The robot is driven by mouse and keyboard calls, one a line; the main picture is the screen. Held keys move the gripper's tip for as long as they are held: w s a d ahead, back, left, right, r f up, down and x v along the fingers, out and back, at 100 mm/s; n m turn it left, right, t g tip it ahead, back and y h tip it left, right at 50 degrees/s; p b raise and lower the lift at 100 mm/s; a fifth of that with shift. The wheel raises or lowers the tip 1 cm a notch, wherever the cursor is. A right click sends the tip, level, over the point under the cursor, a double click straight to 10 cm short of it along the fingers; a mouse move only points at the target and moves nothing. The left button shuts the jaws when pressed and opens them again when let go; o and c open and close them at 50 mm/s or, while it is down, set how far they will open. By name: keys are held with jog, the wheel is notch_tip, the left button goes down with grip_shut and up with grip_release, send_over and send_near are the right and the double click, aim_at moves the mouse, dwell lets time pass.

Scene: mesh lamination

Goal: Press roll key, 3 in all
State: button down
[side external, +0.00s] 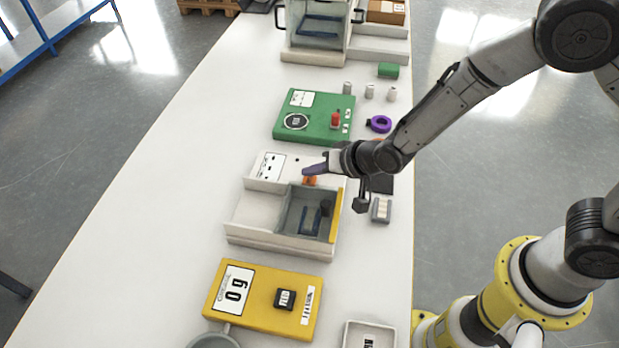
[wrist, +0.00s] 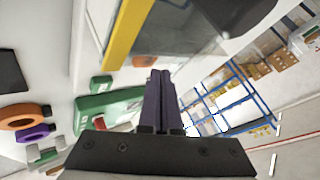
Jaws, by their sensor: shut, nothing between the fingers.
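A white machine (side external: 262,238) stands mid-table with a raised labelled panel at its back and a clear-walled bay (side external: 292,215) with a yellow edge (side external: 335,215). A small orange part (side external: 310,181), perhaps the roll key, sits by the panel just below my fingertips. My gripper (side external: 308,172) is shut and empty, its purple fingers reaching left over the panel. In the wrist view the closed fingers (wrist: 158,82) point up the picture, with a bit of orange (wrist: 142,61) just beyond their tips. I cannot tell whether they touch it.
A green device (side external: 318,112) with a red knob stands behind, near a purple ring (side external: 379,124) and small metal cylinders. A yellow scale (side external: 262,300) showing 0 g stands in front, with a dark cube on it. A grey block (side external: 381,209) lies right. The table's left side is clear.

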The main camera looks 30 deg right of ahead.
jog(key=shift+f, duration=0.35)
jog(key=shift+f, duration=0.5)
dwell(0.8)
jog(key=shift+r, duration=0.9)
jog(key=shift+r, duration=2.5)
dwell(0.6)
notch_tip(320, 180, up, 4)
jog(key=shift+f, duration=0.1)
